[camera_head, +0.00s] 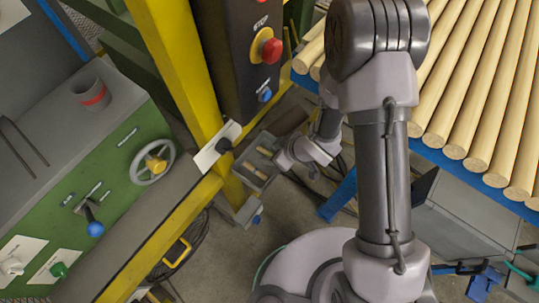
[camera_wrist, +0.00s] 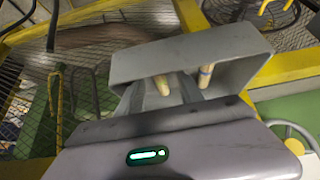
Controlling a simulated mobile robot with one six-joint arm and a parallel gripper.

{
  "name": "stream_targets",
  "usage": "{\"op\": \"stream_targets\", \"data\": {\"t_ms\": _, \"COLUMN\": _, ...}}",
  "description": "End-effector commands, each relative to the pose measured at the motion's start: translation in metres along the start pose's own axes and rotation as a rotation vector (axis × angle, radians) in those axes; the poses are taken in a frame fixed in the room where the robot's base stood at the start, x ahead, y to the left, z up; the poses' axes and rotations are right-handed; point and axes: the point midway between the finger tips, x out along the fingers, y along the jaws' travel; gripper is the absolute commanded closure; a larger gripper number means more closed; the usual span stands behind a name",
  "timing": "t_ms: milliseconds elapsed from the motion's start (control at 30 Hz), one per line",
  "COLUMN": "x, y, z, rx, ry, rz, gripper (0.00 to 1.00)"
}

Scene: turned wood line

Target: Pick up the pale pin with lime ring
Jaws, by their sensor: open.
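Two pale wooden pins show in a small grey bin (camera_wrist: 235,50) in the wrist view. In the head view my gripper (camera_head: 281,160) is at the bin's right side.
A yellow post (camera_head: 180,75) and a black control box with a red stop button (camera_head: 270,50) stand close to the bin. A green machine with a handwheel (camera_head: 152,162) is at left. Round wooden bars (camera_head: 480,90) fill the rack at right.

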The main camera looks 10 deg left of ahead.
Motion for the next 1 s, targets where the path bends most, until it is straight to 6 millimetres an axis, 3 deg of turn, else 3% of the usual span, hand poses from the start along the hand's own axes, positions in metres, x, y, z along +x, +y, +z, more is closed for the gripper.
{"op": "stream_targets", "data": {"t_ms": 33, "x": -0.001, "y": 0.000, "z": 0.000, "rx": 0.000, "ry": 0.000, "rz": 0.000, "gripper": 0.58}}
{"op": "stream_targets", "data": {"t_ms": 200, "x": -0.001, "y": 0.000, "z": 0.000, "rx": -0.001, "ry": 0.000, "rz": 0.000, "gripper": 0.92}}
{"op": "stream_targets", "data": {"t_ms": 267, "x": -0.001, "y": 0.000, "z": 0.000, "rx": -0.001, "ry": 0.000, "rz": 0.000, "gripper": 1.00}}
{"op": "stream_targets", "data": {"t_ms": 567, "x": -0.003, "y": 0.000, "z": -0.002, "rx": -0.001, "ry": 0.000, "rz": 0.000, "gripper": 1.00}}
{"op": "stream_targets", "data": {"t_ms": 833, "x": -0.061, "y": 0.000, "z": -0.039, "rx": -0.003, "ry": 0.002, "rz": 0.001, "gripper": 1.00}}
{"op": "stream_targets", "data": {"t_ms": 1000, "x": -0.084, "y": 0.000, "z": -0.054, "rx": -0.002, "ry": 0.001, "rz": 0.000, "gripper": 1.00}}
